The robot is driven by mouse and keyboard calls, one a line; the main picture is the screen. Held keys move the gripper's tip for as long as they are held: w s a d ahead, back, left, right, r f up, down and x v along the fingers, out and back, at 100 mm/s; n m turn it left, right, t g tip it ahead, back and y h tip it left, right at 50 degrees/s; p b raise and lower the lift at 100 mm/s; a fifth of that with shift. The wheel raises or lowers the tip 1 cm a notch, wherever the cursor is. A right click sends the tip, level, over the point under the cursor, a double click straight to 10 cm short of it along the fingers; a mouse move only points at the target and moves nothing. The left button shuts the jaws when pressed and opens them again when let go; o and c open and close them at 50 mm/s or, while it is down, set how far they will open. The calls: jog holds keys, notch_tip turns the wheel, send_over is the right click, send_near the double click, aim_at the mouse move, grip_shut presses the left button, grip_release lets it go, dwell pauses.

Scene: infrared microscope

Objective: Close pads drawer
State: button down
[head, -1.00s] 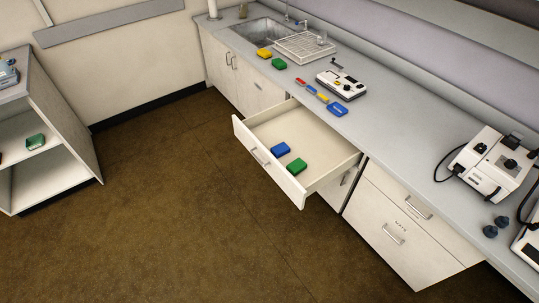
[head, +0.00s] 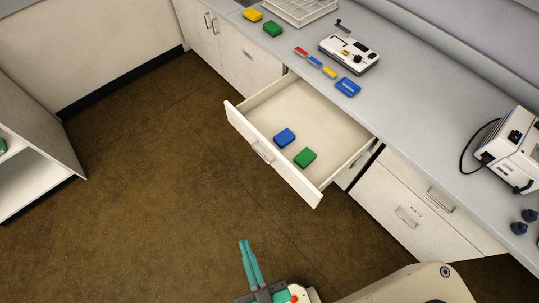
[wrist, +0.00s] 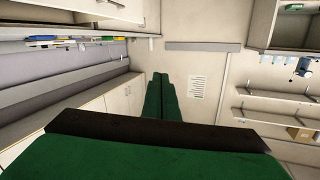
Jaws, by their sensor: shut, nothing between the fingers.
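The pads drawer (head: 240,120) is pulled out from the cabinet under the counter in the head view. A blue pad (head: 285,137) and a green pad (head: 305,157) lie inside it. Its front carries a metal handle (head: 262,152). My gripper (head: 246,246) shows at the bottom of the head view, in front of the drawer and apart from it. Its green fingers are shut and empty. The wrist view shows the fingers (wrist: 160,92) together, pointing toward a far wall; the drawer is not in that view.
The counter (head: 420,130) holds a white device (head: 350,53), a blue pad, small coloured items and a larger white instrument (head: 515,150). Closed drawers (head: 400,210) stand right of the open one. An open shelf unit (head: 35,165) stands at left. The brown floor between is clear.

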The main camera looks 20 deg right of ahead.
jog(key=w+d+f+m+t+h, duration=0.25)
jog(key=w+m+h, duration=0.25)
jog(key=w+m, duration=0.3)
jog(key=m+g+h, duration=1.2)
jog(key=m+g, duration=0.1)
jog(key=m, duration=0.9)
send_near(277, 157)
jog(key=x, duration=0.6)
jog(key=shift+d+r, duration=0.1)
jog(key=shift+d, duration=0.1)
jog(key=shift+w, duration=0.1)
